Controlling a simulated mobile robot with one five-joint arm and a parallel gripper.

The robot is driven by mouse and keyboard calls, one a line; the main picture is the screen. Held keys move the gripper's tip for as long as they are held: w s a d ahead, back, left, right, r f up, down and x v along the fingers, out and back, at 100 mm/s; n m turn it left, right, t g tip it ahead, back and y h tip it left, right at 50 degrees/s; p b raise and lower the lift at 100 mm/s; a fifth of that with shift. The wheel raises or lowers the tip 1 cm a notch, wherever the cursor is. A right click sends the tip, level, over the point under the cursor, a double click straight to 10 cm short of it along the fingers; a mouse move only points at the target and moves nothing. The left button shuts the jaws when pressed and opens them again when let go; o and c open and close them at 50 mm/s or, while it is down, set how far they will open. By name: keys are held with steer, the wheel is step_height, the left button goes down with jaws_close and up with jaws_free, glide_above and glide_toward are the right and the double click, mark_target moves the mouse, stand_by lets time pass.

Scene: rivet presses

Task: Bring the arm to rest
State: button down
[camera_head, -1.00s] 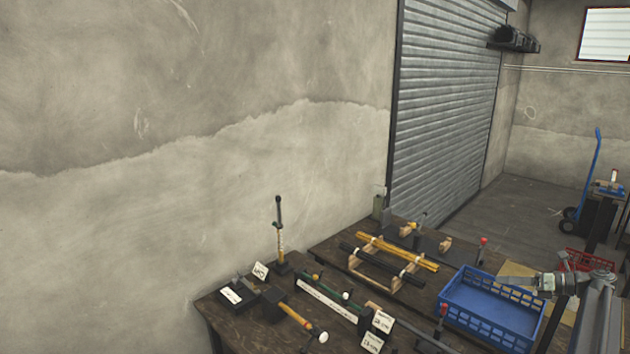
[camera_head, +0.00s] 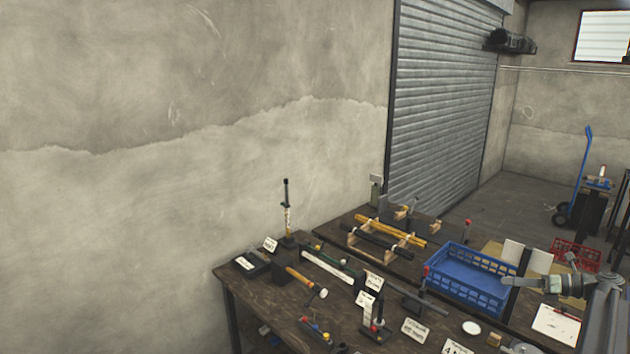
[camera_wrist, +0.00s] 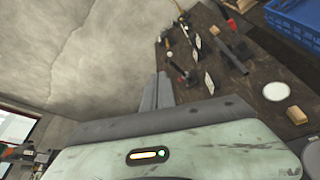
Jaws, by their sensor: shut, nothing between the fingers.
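My arm reaches in from the lower right of the head view, with my gripper (camera_head: 507,281) pointing left. In that picture the gripper overlaps the right end of the blue crate (camera_head: 462,289). I cannot tell its exact height above the table. In the wrist view my gripper (camera_wrist: 156,88) shows its two grey fingers side by side, closed together with nothing between them. The dark wooden table (camera_wrist: 252,84) lies to the right of the fingers there, and the plain wall (camera_wrist: 80,50) lies beyond and to the left.
The table holds a hammer (camera_head: 305,281), yellow bars (camera_head: 390,229) on wooden stands, a small press (camera_head: 377,318), several label cards and a white disc (camera_head: 471,328). A red crate (camera_head: 575,254) and a blue hand truck (camera_head: 578,180) stand behind at the right.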

steer(key=w+a+f+n+g+y+b, duration=0.1)
steer(key=w+a+f+g+b, duration=0.2)
steer(key=a, duration=0.6)
steer(key=w+a+f+n+y+b, duration=0.1)
steer(key=w+a+f+n+b, duration=0.2)
steer(key=a, duration=0.7)
steer(key=s+a+f+n+g+h+b, duration=0.1)
steer(key=a+f+g+b, duration=0.1)
steer(key=a+f, duration=0.45)
steer(key=s+a+f+n+g+h+b, duration=0.1)
steer(key=a+f+n+b, duration=0.15)
steer(key=a, duration=0.75)
steer(key=s+a+f+n+g+h+b, duration=0.1)
steer(key=s+a+f+g+b, duration=0.1)
steer(key=a+f, duration=0.45)
steer(key=s+a+f+n+g+h+b, duration=0.2)
steer(key=s+a+f+n+h+b, duration=0.35)
steer(key=s+a+f+n, duration=0.65)
steer(key=s+d+f+n+t+h, duration=0.1)
steer(key=s+d+n+h, duration=0.3)
steer(key=d+n, duration=0.5)
steer(key=n+h, duration=0.1)
steer(key=n, duration=0.1)
steer(key=shift+s+d+n, duration=0.35)
steer(key=shift+s+d, duration=0.05)
